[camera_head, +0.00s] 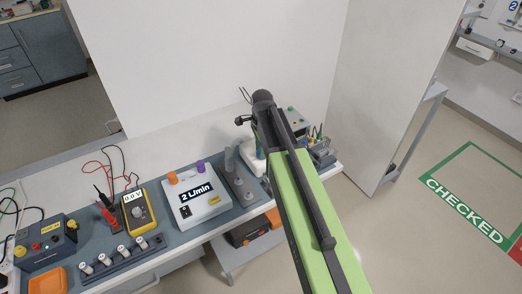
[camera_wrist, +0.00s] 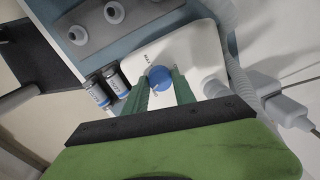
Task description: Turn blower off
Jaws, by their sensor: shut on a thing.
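A blue knob (camera_wrist: 159,77) sits on a white panel (camera_wrist: 192,47), which I take to be the blower, in the wrist view. Small dark lettering stands by the knob, too small to read surely. My gripper (camera_wrist: 162,86) has a green finger on each side of the knob and is shut on it. In the head view my arm covers the gripper and the knob; only a white edge of the unit (camera_head: 257,166) shows beside the arm.
Two small cylinders (camera_wrist: 104,91) stand close left of the panel, and a pale corrugated hose (camera_wrist: 241,80) runs close on its right. On the bench are a "2 L/min" box (camera_head: 196,208), a yellow multimeter (camera_head: 139,213) and an orange tray (camera_head: 47,281). A tall white panel (camera_head: 385,80) stands right.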

